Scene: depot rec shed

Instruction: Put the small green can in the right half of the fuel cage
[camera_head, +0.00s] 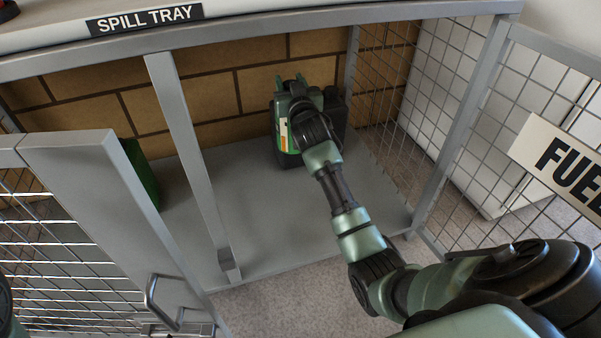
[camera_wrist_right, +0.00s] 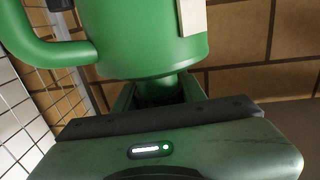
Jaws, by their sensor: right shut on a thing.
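The small green can (camera_head: 283,133), with a white and orange label, is inside the right half of the fuel cage (camera_head: 262,205), near the back wall. My right gripper (camera_head: 302,110) reaches in and covers part of it. In the right wrist view my gripper (camera_wrist_right: 160,93) is shut on the green can (camera_wrist_right: 145,38), whose curved handle and pale label show. I cannot tell whether the can's base touches the cage floor. A post (camera_head: 190,150) divides the cage front. My left gripper is not in view.
A dark can-like shape (camera_head: 337,112) stands close to the right of the green can. A green container (camera_head: 140,172) is in the left half, partly hidden by the open left door (camera_head: 95,170). The right door (camera_head: 545,140) stands open. Cage floor near the front is clear.

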